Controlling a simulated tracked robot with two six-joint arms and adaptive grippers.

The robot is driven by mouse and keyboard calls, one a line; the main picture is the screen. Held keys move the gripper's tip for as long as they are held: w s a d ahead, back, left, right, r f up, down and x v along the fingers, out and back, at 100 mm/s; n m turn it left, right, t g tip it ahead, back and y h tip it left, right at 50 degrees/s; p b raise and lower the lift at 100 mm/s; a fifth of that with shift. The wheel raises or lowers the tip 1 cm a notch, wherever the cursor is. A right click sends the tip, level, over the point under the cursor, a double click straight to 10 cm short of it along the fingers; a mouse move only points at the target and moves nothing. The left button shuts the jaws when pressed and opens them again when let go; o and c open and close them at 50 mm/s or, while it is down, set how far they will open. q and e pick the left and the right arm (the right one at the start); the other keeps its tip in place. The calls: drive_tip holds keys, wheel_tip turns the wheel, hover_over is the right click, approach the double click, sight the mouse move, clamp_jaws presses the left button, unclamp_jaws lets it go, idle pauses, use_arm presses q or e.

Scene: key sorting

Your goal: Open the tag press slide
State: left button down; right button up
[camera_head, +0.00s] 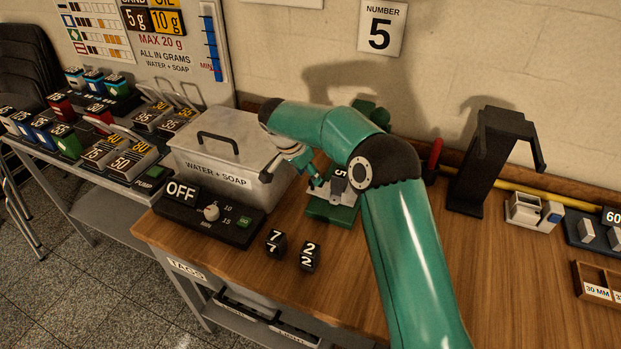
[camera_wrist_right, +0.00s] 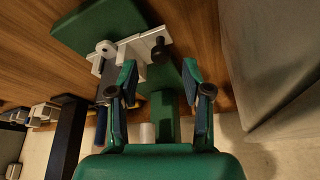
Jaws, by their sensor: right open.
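The tag press (camera_head: 333,213) stands on the wooden bench right of the metal bin, with a green base and a pale metal slide (camera_head: 341,191) marked with a 5. The raised green arm partly hides it. In the right wrist view the press base (camera_wrist_right: 100,28) is at the top. The pale slide (camera_wrist_right: 128,48) there carries a dark round knob (camera_wrist_right: 160,49). My right gripper (camera_head: 312,181) is beside the press at its left. In the wrist view the gripper (camera_wrist_right: 158,82) is open, with the knob just beyond and between its fingertips; contact is not visible. My left gripper is not in view.
The metal WATER + SOAP bin (camera_head: 223,147) stands close left of the gripper. The OFF timer box (camera_head: 205,219) and two black number cubes (camera_head: 276,242) are in front. A tall black stand (camera_head: 480,170) is at the right.

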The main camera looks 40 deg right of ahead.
drive_tip(key=v, duration=0.8)
drive_tip(key=shift+a+r, duration=0.2)
drive_tip(key=shift+r, duration=0.15)
